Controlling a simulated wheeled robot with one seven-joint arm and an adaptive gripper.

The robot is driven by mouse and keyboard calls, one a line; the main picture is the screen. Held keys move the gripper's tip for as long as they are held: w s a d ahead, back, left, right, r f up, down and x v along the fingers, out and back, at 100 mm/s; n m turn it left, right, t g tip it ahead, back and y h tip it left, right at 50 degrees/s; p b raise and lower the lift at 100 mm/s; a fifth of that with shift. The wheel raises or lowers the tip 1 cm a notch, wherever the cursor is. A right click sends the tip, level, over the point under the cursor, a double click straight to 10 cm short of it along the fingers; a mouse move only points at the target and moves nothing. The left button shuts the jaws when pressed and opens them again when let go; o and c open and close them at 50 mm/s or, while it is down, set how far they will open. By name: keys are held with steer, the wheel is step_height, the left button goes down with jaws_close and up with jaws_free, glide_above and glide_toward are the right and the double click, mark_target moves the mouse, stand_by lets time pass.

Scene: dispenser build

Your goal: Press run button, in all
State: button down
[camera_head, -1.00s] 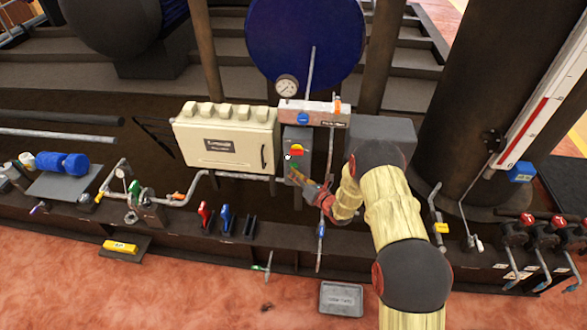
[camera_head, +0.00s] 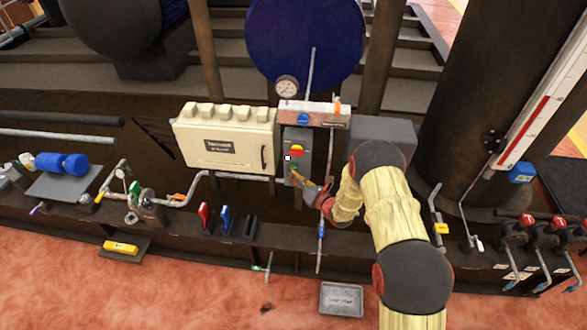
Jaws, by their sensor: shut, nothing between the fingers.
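A grey control box (camera_head: 304,144) stands upright right of the cream cabinet. It carries a red and yellow button (camera_head: 297,152) and a small white square (camera_head: 288,158) at its left edge. A small green spot (camera_head: 294,167) shows just below the red and yellow button; it may be the run button, but its label is too small to read. My gripper (camera_head: 296,176) is shut and empty, with its tips at the lower front of the box, right by the green spot. I cannot tell whether the tips touch it.
A cream cabinet (camera_head: 227,151) with a handle stands left of the box. A pressure gauge (camera_head: 286,87) and a pipe block (camera_head: 315,112) are above it. Red and blue handles (camera_head: 226,218) stand on the dark front rail. A grey tray (camera_head: 341,299) lies on the floor.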

steer(key=shift+s+a, duration=0.1)
steer(key=shift+s, duration=0.25)
steer(key=s, duration=0.1)
steer(key=s+p, duration=0.1)
steer(key=s, duration=0.1)
steer(key=s+a, duration=0.1)
steer(key=s, duration=0.1)
stand_by(0.5)
stand_by(0.7)
